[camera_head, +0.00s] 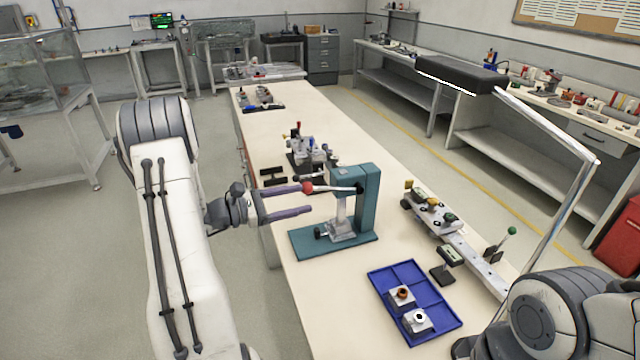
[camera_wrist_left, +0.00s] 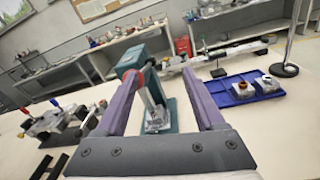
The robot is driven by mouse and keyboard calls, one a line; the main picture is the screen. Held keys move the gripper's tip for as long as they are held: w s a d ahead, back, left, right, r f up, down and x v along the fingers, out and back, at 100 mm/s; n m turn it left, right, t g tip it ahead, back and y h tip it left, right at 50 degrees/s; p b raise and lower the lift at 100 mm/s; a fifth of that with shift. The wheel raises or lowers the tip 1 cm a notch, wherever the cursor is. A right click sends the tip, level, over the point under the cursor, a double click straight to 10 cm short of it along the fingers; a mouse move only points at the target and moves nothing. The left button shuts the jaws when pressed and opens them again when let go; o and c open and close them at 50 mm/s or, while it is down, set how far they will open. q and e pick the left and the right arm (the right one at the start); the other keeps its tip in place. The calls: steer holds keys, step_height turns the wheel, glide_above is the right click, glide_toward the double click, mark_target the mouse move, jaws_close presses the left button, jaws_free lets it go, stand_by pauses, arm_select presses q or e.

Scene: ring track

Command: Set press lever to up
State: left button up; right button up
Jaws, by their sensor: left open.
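The teal press (camera_head: 370,205) stands on its flat base on the long table in the head view. In the left wrist view the press (camera_wrist_left: 170,100) is beyond the fingers, and the red knob (camera_wrist_left: 130,77) is at the left finger's tip; contact cannot be told. My right gripper is not in view.
A blue tray (camera_head: 385,283) with two small parts lies near the press. A metal rail fixture (camera_head: 470,258) and a lamp post stand to the right. A fixture with colored knobs (camera_head: 305,155) sits behind the press. The table's front-left area is clear.

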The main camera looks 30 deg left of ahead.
mark_target(312, 186)
arm_select(q)
steer(key=a+n+t+y, duration=0.1)
steer(key=a+n+t, duration=0.1)
steer(key=a, duration=0.2)
steer(key=p+x, duration=0.1)
steer(key=x, duration=0.2)
steer(key=p+x, duration=0.1)
steer(key=x, duration=0.2)
steer(key=p+x, duration=0.1)
steer(key=x, duration=0.2)
steer(key=shift+w+a+f, duration=0.15)
steer(key=shift+a+f, duration=0.1)
steer(key=shift+f, duration=0.15)
steer(key=shift+w+d+f, duration=0.1)
steer(key=shift+w+d, duration=0.25)
steer(key=shift+w, duration=0.15)
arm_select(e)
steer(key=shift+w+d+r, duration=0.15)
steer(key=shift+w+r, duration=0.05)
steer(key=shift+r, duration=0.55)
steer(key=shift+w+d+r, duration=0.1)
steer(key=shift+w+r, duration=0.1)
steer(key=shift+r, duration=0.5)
arm_select(q)
jaws_close()
